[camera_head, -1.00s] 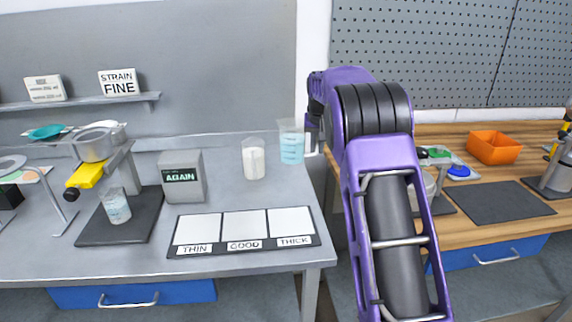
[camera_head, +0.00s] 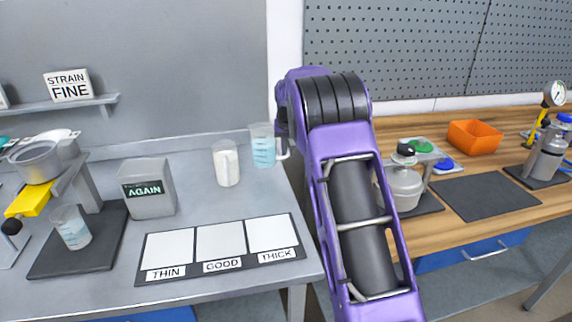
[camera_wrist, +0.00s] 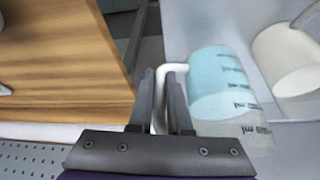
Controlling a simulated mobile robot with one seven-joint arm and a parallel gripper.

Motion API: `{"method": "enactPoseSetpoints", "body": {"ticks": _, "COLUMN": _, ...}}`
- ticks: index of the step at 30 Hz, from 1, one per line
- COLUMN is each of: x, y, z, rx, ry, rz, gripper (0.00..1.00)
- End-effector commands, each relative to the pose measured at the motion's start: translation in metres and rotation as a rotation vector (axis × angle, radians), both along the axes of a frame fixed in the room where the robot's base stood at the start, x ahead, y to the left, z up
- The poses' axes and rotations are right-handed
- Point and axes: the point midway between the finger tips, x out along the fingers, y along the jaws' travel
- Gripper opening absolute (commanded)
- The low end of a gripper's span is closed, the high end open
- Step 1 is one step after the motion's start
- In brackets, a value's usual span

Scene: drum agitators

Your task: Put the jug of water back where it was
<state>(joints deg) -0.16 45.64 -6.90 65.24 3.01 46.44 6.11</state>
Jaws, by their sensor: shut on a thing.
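The jug of water (camera_head: 262,150) is a clear jug with light blue water and dark measuring marks. It is at the back right corner of the grey bench, beside a white-filled jug (camera_head: 227,166). In the wrist view the jug of water (camera_wrist: 215,85) is right of my gripper (camera_wrist: 162,85), with its pale handle between the two fingers. My gripper is shut on that handle. The head view hides the fingers behind my arm. I cannot tell whether the jug's base touches the bench.
The grey bench (camera_head: 215,268) bears a THIN/GOOD/THICK mat (camera_head: 140,268), an AGAIN box (camera_head: 147,203) and a small beaker (camera_head: 72,230) under a strainer stand. A gap separates it from the wooden bench (camera_head: 440,235), which holds a lidded vessel (camera_head: 404,190) and an orange bin (camera_head: 474,136).

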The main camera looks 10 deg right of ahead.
Motion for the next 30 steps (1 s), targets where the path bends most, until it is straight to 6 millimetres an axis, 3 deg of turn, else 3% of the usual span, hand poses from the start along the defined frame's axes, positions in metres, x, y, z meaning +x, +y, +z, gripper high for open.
{"method": "enactPoseSetpoints", "body": {"ticks": 9, "x": 0.000, "y": 0.000, "z": -0.043, "rx": 0.000, "ry": 0.001, "rz": 0.000, "gripper": 0.00}}
{"method": "enactPoseSetpoints", "body": {"ticks": 22, "x": 0.000, "y": 0.000, "z": -0.050, "rx": 0.000, "ry": -0.001, "rz": 0.000, "gripper": 0.00}}
{"method": "enactPoseSetpoints", "body": {"ticks": 23, "x": 0.000, "y": 0.000, "z": -0.051, "rx": 0.000, "ry": 0.002, "rz": 0.000, "gripper": 0.18}}
{"method": "enactPoseSetpoints", "body": {"ticks": 27, "x": 0.000, "y": 0.000, "z": -0.050, "rx": 0.000, "ry": 0.002, "rz": 0.000, "gripper": 0.43}}
{"method": "enactPoseSetpoints", "body": {"ticks": 30, "x": 0.000, "y": 0.000, "z": -0.050, "rx": 0.000, "ry": 0.002, "rz": 0.000, "gripper": 0.46}}
